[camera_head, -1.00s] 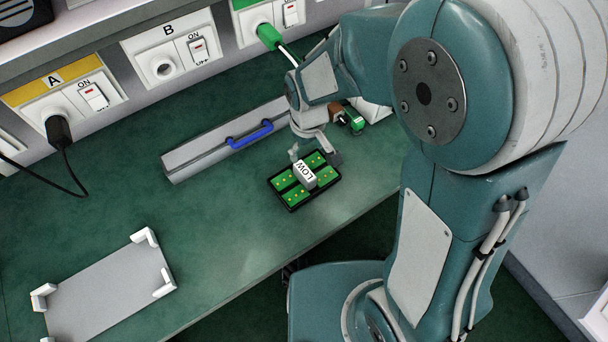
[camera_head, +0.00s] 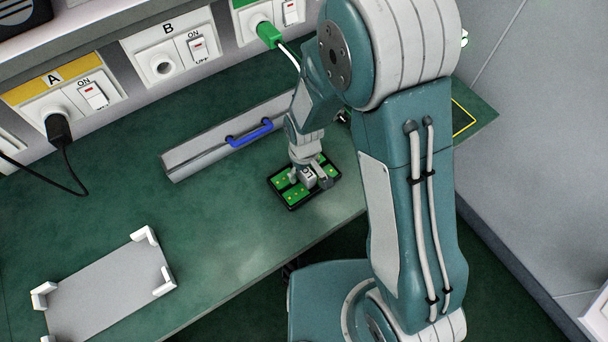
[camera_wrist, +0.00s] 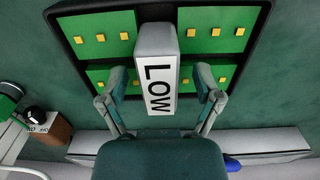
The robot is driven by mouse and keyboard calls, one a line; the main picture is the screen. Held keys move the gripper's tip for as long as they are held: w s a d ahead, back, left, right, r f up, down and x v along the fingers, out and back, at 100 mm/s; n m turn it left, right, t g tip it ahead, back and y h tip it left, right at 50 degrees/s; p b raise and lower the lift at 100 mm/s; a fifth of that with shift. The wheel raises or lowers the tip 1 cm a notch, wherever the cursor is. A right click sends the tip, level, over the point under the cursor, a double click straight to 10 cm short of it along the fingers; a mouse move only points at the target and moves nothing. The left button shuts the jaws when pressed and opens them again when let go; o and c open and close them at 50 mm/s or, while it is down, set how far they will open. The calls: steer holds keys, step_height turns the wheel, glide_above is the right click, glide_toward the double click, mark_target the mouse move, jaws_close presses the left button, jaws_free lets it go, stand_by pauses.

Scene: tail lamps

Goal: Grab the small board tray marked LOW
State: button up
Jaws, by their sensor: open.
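The small board tray marked LOW (camera_head: 284,203) is black, holds several green boards with yellow dots, and lies on the green bench. It also shows in the wrist view (camera_wrist: 258,60). A raised white block (camera_wrist: 155,85) bearing the word LOW runs across its middle. My gripper (camera_head: 309,182) is over the tray, pointing down. In the wrist view my gripper (camera_wrist: 160,90) is open, one finger on each side of the LOW block, with gaps between fingers and block. In the head view the gripper hides part of the label.
A long grey case (camera_head: 205,150) with a blue handle (camera_head: 249,134) lies behind the tray. A grey plate with white corner pieces (camera_head: 110,290) is at the front left. Sockets and switches (camera_head: 165,60) line the back wall. The bench between plate and tray is clear.

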steer(key=shift+f, duration=0.15)
steer(key=shift+c, duration=0.3)
jaws_close()
